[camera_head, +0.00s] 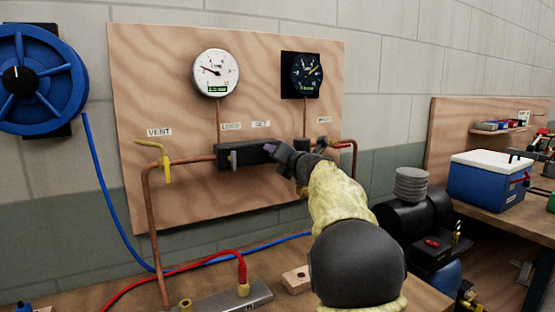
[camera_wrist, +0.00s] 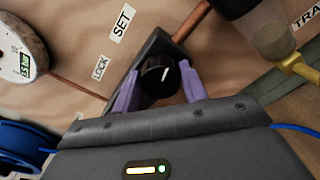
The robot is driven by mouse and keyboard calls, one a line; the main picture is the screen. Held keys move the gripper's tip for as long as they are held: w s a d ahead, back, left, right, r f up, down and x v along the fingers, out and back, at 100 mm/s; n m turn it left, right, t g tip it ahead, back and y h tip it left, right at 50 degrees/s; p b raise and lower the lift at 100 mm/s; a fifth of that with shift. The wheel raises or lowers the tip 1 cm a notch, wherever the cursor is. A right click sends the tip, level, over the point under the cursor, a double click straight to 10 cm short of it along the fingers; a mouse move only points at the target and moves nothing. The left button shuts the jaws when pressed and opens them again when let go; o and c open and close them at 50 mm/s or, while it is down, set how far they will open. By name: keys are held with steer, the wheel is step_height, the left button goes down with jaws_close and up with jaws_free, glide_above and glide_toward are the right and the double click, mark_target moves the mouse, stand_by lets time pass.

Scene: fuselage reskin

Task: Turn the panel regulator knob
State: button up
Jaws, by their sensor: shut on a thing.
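The regulator knob (camera_wrist: 157,78) is black and round with a white mark, and it shows in the wrist view between the two purple fingertips of my gripper (camera_wrist: 156,84). The jaws are shut on the knob from both sides. The knob sits on the dark regulator block (camera_wrist: 150,48), below the LOCK and SET labels. In the head view my gripper (camera_head: 272,149) is at the right part of the regulator block (camera_head: 236,155) on the wooden panel (camera_head: 160,70). My gripper hides the knob there.
A white gauge (camera_head: 215,73) and a black gauge (camera_head: 307,75) are above. A yellow VENT valve (camera_head: 166,165) and copper pipe (camera_head: 151,220) are at left. A blue hose reel (camera_head: 30,80) hangs far left. A blue cooler (camera_head: 488,182) stands at right.

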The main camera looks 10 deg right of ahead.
steer(key=shift+f, duration=0.1)
steer(key=o, duration=1)
steer(key=b+v, duration=0.2)
steer(key=v, duration=1.5)
steer(key=shift+s, duration=0.15)
